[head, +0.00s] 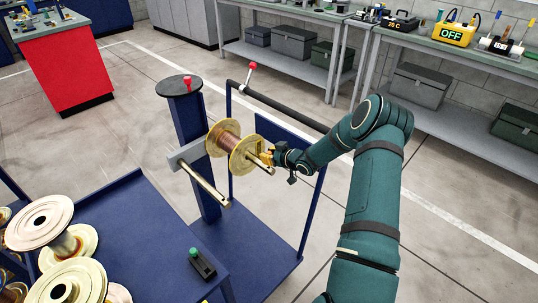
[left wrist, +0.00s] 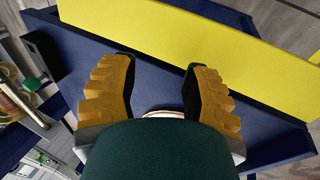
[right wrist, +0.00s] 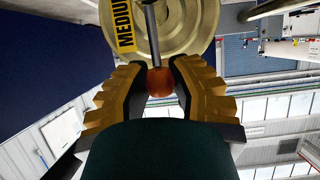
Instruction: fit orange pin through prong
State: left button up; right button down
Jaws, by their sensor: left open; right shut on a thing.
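My right gripper (head: 266,157) is at the outer end of a prong, in front of a copper-wound spool (head: 231,143) with cream flanges. In the right wrist view it is shut on the orange knob of the pin (right wrist: 160,82), whose grey shaft (right wrist: 152,35) points away toward the spool's flange (right wrist: 180,30). The spool sits on the prong (head: 262,167), whose tip shows just below the gripper. I cannot tell whether the shaft enters the prong's hole. A second prong (head: 207,186) on the blue post is bare. My left gripper (left wrist: 163,78) is open and empty.
A blue cart (head: 135,215) at lower left bears several spools (head: 40,222) and a black box with a green button (head: 202,262). A red-knobbed lever (head: 250,75) and black bar stand behind the spool. A yellow panel (left wrist: 215,45) lies near my left gripper.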

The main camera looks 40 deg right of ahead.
aim_at(269, 166)
pick_arm(q)
jog(key=shift+f+b, duration=1.3)
jog(key=shift+f, duration=0.05)
pick_arm(e)
jog(key=shift+f, duration=1.85)
pick_arm(q)
jog(key=shift+s+f+b, duration=0.1)
jog(key=shift+f+b, duration=0.35)
jog(key=shift+b, duration=0.05)
pick_arm(e)
jog(key=shift+s+f, duration=0.1)
jog(key=shift+f, duration=0.5)
pick_arm(q)
jog(key=shift+a+f, duration=0.1)
jog(key=shift+f, duration=0.05)
pick_arm(e)
jog(key=shift+s+f, duration=0.15)
jog(key=shift+f, duration=0.1)
jog(key=shift+d+r, duration=0.1)
jog(key=shift+r, duration=0.1)
